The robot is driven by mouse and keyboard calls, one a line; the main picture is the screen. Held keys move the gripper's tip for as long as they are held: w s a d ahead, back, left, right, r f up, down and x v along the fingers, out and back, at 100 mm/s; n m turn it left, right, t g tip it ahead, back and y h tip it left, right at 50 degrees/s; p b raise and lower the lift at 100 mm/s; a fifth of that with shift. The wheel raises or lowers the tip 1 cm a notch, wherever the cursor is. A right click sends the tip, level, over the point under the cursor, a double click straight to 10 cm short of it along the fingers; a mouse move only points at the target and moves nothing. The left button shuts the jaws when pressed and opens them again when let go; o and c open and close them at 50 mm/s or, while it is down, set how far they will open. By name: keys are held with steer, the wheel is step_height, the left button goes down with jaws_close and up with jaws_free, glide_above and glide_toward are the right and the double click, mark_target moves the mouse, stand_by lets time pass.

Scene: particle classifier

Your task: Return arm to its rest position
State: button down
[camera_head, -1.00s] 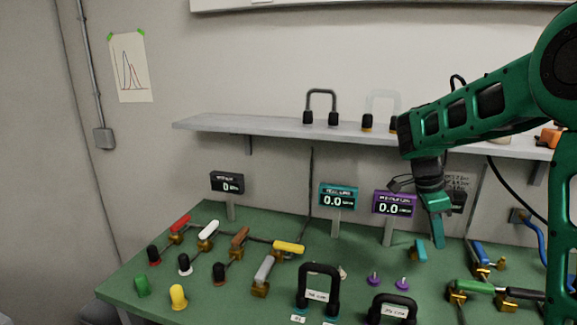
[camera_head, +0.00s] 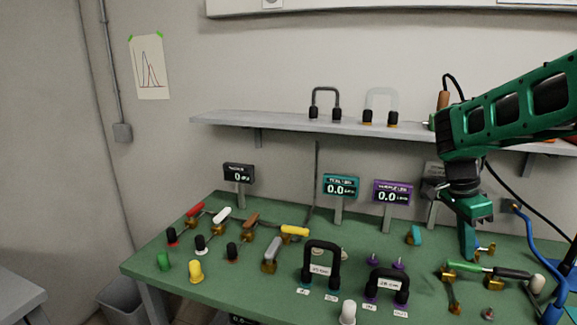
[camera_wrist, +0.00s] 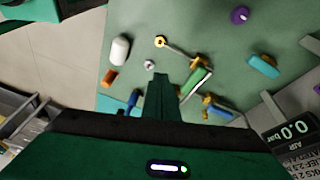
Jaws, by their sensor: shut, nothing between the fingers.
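My gripper (camera_head: 468,252) is at the right of the head view, on the end of my green arm. It points down over the right part of the green table (camera_head: 205,295), with its fingers together and empty. In the wrist view the closed fingers (camera_wrist: 165,82) point at the table top. A lever with a green and black handle (camera_head: 487,268) lies just below and right of the fingertips in the head view. I cannot tell the exact height of the fingertips above the table.
A grey shelf (camera_head: 225,119) with U-shaped handles runs along the wall behind my arm. Purple (camera_head: 393,192) and teal (camera_head: 340,186) displays stand at the table's back. Black arches (camera_head: 321,262), coloured levers and knobs cover the table. A blue hose (camera_head: 541,240) hangs at the right.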

steer(key=s+a+f+n+y, duration=0.1)
steer(key=s+n, duration=1)
steer(key=s, duration=1.5)
steer(key=shift+s+f+n+t+y, duration=0.35)
steer(key=shift+f+y, duration=0.3)
steer(key=shift+y, duration=0.55)
steer(key=shift+w+a, duration=0.1)
steer(key=shift+w, duration=0.05)
steer(key=shift+w+f, duration=0.25)
steer(key=shift+w, duration=0.3)
